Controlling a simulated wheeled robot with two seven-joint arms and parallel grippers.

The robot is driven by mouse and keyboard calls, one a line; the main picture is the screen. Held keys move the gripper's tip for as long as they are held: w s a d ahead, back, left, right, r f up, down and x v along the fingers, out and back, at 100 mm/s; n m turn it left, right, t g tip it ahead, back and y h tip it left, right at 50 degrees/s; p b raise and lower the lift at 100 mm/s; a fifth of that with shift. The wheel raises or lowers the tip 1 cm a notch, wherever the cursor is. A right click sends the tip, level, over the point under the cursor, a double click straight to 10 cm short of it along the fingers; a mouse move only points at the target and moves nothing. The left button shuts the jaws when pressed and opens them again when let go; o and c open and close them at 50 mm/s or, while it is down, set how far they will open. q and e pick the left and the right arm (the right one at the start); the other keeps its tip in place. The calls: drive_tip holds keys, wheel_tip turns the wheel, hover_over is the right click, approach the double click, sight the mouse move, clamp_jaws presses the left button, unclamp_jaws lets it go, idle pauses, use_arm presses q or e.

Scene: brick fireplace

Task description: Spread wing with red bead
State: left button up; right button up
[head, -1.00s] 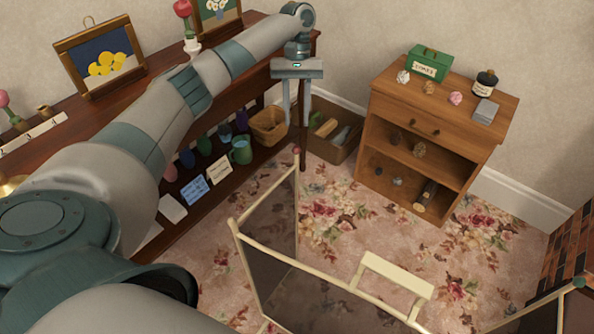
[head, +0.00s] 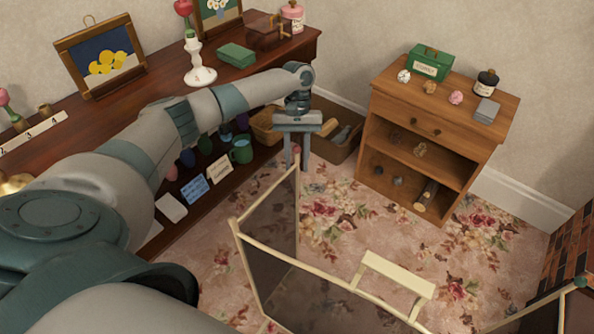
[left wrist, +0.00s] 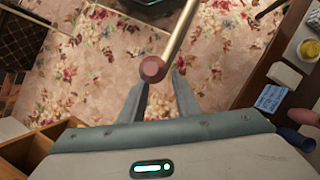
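The cream-framed fire screen (head: 330,289) stands on the floral carpet. Its left wing (head: 270,225) is a dark panel, angled back from the middle panel, with a red bead (head: 296,151) on its outer post. My left gripper (head: 297,165) is open and points down at the bead, which shows between its fingers. In the left wrist view, the bead (left wrist: 153,69) tops a pale post near the open fingertips of my left gripper (left wrist: 160,79). I cannot tell whether they touch it. A right wing with a green bead (head: 580,282) is at the lower right. My right gripper is not in view.
A dark wooden sideboard (head: 110,133) runs along the left wall, under my left arm. A small wooden cabinet (head: 388,105) stands at the back right. A wooden crate (head: 333,160) lies behind my left gripper. Carpet (head: 345,205) is clear between screen and cabinet.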

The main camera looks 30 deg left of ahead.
sight(297, 171)
use_arm(q)
drive_tip(key=shift+x, duration=1.55)
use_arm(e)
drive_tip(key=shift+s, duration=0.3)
use_arm(q)
drive_tip(key=shift+c, duration=0.2)
clamp_jaws()
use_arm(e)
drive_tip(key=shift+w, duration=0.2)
